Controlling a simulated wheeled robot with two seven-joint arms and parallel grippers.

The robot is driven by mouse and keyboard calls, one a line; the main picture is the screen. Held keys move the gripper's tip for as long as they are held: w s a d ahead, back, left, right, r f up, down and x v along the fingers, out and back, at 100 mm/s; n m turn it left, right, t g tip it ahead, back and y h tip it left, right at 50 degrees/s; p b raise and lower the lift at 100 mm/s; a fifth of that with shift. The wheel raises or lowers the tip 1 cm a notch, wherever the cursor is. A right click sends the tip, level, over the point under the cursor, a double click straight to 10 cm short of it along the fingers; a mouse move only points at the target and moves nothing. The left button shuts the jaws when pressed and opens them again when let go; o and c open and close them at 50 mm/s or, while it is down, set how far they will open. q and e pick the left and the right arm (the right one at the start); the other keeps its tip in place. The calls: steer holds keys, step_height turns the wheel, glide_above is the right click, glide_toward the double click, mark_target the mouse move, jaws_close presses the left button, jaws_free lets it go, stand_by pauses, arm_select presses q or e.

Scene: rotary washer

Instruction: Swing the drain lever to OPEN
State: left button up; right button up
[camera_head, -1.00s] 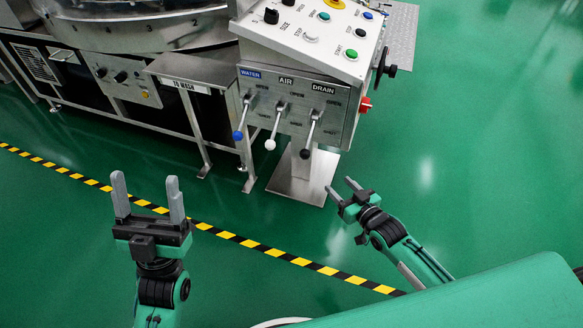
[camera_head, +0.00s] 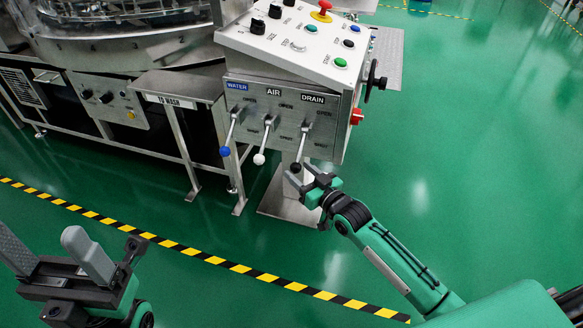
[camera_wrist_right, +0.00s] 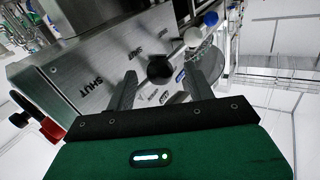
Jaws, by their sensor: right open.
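The drain lever (camera_head: 301,147) hangs down under the DRAIN label on the front panel, its black knob at the bottom. My right gripper (camera_head: 301,174) is open at that knob. In the right wrist view, the black knob (camera_wrist_right: 160,68) appears between the two spread fingertips of the right gripper (camera_wrist_right: 160,82); I cannot tell whether either finger touches it. The panel carries OPEN above and SHUT below the levers. My left gripper (camera_head: 45,245) is open and empty at the lower left, far from the panel.
The air lever (camera_head: 264,140) with a white knob and the water lever (camera_head: 230,134) with a blue knob hang just left. A red switch (camera_head: 356,116) and a black handwheel (camera_head: 374,82) sit on the panel's right side. The floor in front is clear.

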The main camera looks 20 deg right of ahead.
mark_target(292, 164)
steer(key=shift+b+x, duration=0.5)
steer(key=shift+x, duration=1.8)
jaws_close()
